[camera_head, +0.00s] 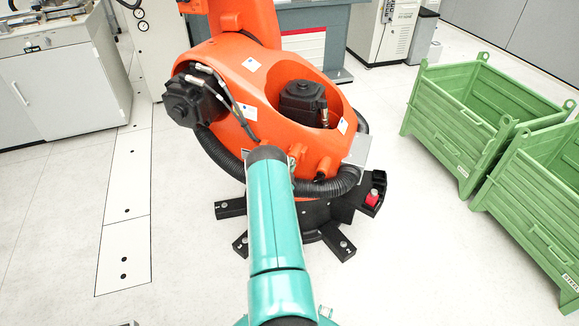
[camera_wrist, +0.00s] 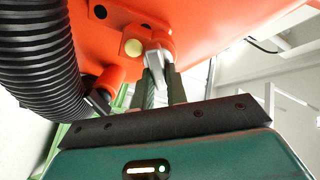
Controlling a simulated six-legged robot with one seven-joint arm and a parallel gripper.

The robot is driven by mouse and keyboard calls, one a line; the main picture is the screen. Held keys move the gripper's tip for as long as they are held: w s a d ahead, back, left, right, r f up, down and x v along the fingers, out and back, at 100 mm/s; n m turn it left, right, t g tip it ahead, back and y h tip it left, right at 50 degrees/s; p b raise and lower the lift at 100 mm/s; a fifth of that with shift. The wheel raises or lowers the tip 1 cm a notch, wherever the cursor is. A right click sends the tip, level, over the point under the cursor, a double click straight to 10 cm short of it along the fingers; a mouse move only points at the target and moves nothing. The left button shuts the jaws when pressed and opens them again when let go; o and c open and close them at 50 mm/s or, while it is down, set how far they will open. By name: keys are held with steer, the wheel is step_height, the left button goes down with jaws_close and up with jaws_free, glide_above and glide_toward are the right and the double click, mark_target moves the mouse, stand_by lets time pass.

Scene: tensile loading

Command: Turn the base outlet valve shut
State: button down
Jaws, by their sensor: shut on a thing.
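The base outlet valve shows in the wrist view as a small silver-grey handle (camera_wrist: 157,58) at an orange fitting under the orange machine (camera_wrist: 205,28). My gripper (camera_wrist: 160,78) has its two dark fingers on either side of this handle and is shut on it. The lower part of the handle is partly hidden between the fingers. In the head view, my teal arm reaches forward to the front of the large orange robot base (camera_head: 232,85); the gripper and the valve are hidden there. How far the valve is turned, I cannot tell.
A black corrugated hose (camera_wrist: 38,55) hangs close on the left of my gripper. Black floor feet (camera_head: 338,243) and a small red part (camera_head: 372,198) surround the base. Green crates (camera_head: 470,112) stand at right. The pale floor (camera_head: 180,200) at left is clear.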

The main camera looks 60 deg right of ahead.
steer(key=m, duration=0.8)
steer(key=f+m, duration=0.1)
steer(key=m, duration=0.3)
steer(key=shift+m, duration=0.3)
stand_by(0.3)
steer(key=c, duration=1.4)
jaws_free()
steer(key=shift+a, duration=0.1)
steer(key=s+a, duration=0.1)
steer(key=a, duration=1.2)
steer(key=shift+s+a, duration=0.15)
steer(key=shift+a, duration=0.15)
